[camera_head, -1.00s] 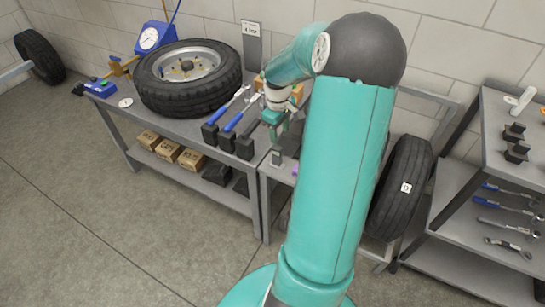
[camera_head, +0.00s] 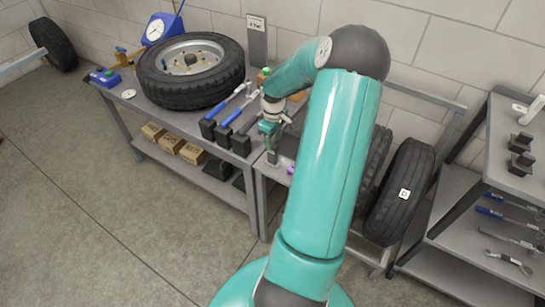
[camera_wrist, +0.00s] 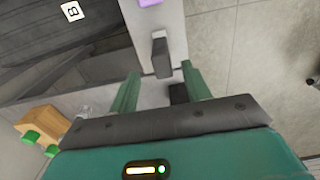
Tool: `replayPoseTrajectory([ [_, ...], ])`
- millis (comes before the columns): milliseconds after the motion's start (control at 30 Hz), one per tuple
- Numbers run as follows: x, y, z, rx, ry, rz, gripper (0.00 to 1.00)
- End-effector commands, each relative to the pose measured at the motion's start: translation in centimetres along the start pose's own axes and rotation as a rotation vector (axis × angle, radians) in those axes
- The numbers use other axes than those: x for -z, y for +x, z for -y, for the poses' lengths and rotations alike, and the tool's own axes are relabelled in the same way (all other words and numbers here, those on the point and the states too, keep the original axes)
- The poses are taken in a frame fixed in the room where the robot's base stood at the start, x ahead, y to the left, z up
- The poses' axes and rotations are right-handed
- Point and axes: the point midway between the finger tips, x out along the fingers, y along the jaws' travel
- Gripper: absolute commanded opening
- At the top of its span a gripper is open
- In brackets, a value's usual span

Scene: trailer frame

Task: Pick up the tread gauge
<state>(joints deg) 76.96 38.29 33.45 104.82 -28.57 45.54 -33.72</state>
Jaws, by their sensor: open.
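My gripper (camera_wrist: 160,71) is open and empty. Its two green fingers lie to either side of the block's lower end in the wrist view, with gaps on both sides. In the head view my gripper (camera_head: 269,140) is just above the block. Contact cannot be seen.
A purple item (camera_wrist: 148,2) lies on the bench beyond the block. Black holders with blue-handled tools (camera_head: 225,130) stand left of my gripper, close by. A mounted tyre (camera_head: 190,72) lies further left. Tyre D (camera_head: 405,190) stands at the right.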

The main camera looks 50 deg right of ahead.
Motion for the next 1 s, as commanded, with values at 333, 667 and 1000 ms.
replayPoseTrajectory([
  [333,0.0,4.0,0.0,0.001,-0.002,0.000,0.48],
  [667,0.1,8.4,0.1,0.001,-0.005,0.000,0.48],
  [1000,0.1,8.6,0.1,-0.001,-0.004,-0.001,0.32],
])
